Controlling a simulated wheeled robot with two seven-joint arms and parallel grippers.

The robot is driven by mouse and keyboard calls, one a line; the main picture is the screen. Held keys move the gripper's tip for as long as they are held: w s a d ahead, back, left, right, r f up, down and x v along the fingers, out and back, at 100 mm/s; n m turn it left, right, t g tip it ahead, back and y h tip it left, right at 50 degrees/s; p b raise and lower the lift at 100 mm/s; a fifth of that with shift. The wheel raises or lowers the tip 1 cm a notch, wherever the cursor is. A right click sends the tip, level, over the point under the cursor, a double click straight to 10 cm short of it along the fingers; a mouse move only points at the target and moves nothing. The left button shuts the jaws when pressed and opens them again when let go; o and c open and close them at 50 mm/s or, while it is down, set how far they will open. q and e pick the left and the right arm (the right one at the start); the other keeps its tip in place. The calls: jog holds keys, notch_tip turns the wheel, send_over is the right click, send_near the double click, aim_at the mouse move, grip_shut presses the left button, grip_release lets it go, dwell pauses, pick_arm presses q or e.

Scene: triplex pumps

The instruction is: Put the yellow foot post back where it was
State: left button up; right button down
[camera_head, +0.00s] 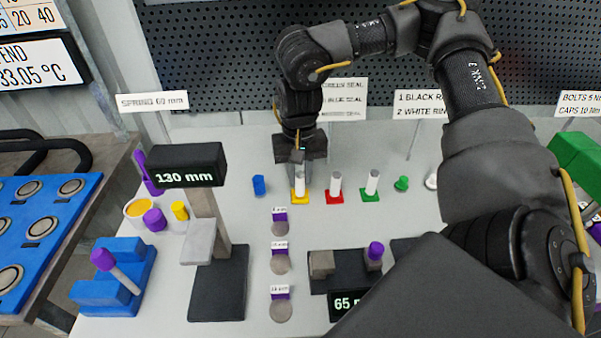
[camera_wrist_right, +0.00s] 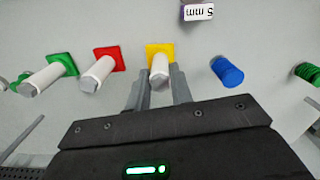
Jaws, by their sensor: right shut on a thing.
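The yellow foot post (camera_head: 300,187) is a white post on a square yellow foot. It is upright at the left end of the row of posts. It also shows in the wrist view (camera_wrist_right: 160,69), between the two fingers. My right gripper (camera_head: 298,160) reaches down from behind and is shut on the post; it also shows in the wrist view (camera_wrist_right: 158,88). I cannot tell whether the yellow foot touches the table. The red foot post (camera_head: 335,187) and the green foot post (camera_head: 371,185) stand to its right in the head view. My left gripper is not in view.
A blue cylinder (camera_head: 259,185) stands just left of the yellow foot post. A green knob-like part (camera_head: 401,184) is right of the green post. A black gauge stand marked 130 mm (camera_head: 190,165) stands at left. Grey discs with purple tags (camera_head: 280,263) lie in front.

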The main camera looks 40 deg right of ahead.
jog(key=shift+f, duration=0.45)
jog(key=c, duration=1.2)
grip_release()
jog(key=shift+d+f, duration=0.15)
jog(key=shift+c, duration=0.2)
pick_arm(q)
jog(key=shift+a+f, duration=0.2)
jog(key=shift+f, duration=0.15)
